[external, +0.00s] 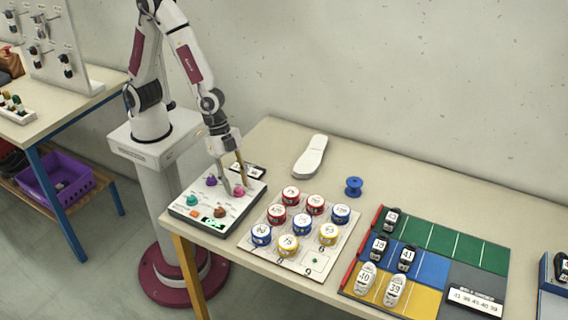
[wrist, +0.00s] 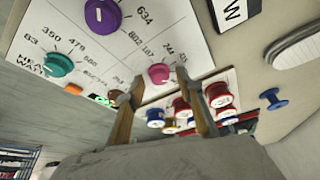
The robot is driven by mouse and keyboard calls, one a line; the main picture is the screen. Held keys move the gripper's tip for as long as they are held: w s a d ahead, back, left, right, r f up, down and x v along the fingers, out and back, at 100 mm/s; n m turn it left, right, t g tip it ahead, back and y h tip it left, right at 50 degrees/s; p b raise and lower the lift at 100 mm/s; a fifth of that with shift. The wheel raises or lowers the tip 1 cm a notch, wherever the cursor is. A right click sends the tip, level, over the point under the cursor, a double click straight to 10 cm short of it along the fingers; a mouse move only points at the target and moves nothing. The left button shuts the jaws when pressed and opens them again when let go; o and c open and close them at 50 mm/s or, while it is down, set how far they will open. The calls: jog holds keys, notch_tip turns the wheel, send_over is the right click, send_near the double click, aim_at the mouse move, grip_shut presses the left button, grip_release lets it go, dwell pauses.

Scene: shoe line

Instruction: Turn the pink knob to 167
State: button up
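The pink knob (external: 239,191) sits on the white control panel (external: 184,207), at its right side. It also shows in the wrist view (wrist: 159,74), with small printed numbers around it that are hard to read. My gripper (external: 236,188) points down at the knob with its two fingers spread. In the wrist view my gripper (wrist: 161,79) has one fingertip on each side of the pink knob, with gaps visible between knob and fingers. I cannot tell whether the tips are level with the knob. The knob's pointer mark is not clear.
A purple knob (wrist: 102,16), a teal knob (wrist: 59,64) and a brown knob (external: 219,212) share the panel. A shoe sole (external: 311,157) and blue spool (external: 354,186) lie farther back.

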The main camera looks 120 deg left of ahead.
jog(key=shift+r, duration=0.2)
jog(key=shift+v, duration=2.1)
jog(key=v, duration=0.7)
jog(key=shift+s+r, duration=0.2)
jog(key=shift+a, duration=0.1)
jog(key=shift+f, duration=0.1)
jog(key=shift+m+h, duration=0.3)
jog(key=shift+m, duration=0.5)
jog(key=shift+w+a+x, duration=0.1)
jog(key=shift+a+x, duration=0.1)
jog(key=shift+x, duration=0.8)
jog(key=shift+w+a+x, duration=0.1)
jog(key=shift+a+x, duration=0.1)
jog(key=shift+x, duration=0.8)
jog(key=shift+w+d+f, duration=0.1)
jog(key=shift+d+f, duration=0.1)
jog(key=shift+x, duration=3.7)
